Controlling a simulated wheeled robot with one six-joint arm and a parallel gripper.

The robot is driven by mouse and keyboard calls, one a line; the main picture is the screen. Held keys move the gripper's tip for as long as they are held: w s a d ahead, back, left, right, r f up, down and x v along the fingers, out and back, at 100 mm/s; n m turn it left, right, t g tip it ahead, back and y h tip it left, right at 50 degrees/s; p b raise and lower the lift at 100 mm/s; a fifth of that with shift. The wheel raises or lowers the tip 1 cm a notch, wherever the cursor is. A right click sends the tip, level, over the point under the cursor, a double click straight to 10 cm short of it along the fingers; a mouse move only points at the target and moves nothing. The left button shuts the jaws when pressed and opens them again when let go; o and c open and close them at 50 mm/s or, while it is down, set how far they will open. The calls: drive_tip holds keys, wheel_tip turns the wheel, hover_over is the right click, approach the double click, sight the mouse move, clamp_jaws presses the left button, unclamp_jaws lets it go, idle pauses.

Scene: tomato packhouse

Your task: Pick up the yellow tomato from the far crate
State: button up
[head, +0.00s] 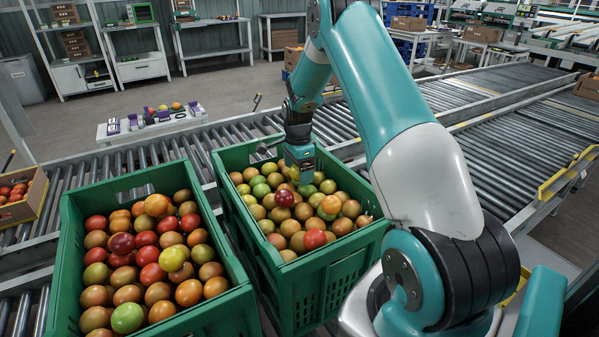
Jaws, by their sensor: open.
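Two green crates full of mixed tomatoes stand side by side. The right crate (322,258) reaches a little farther back than the left crate (243,287). In the right crate, a yellow-orange tomato (331,204) lies on top, right of a dark red tomato (284,198). Greenish-yellow tomatoes lie toward its left and back. My gripper (303,177) points down over the back middle of the right crate, just above the tomatoes. It is open and holds nothing that I can see. The gripper hides some fruit beneath it, and its fingertips are small in this view.
In the left crate a yellow tomato (172,258) lies among red, brown and green ones. Roller conveyors (500,150) run behind and to the right. A cardboard box of red tomatoes (32,200) sits at the left edge. A low white table (120,133) with small items stands behind the conveyor.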

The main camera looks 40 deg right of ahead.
drive_tip(key=shift+f, duration=0.7)
drive_tip(key=c, duration=0.8)
drive_tip(key=shift+r, duration=0.15)
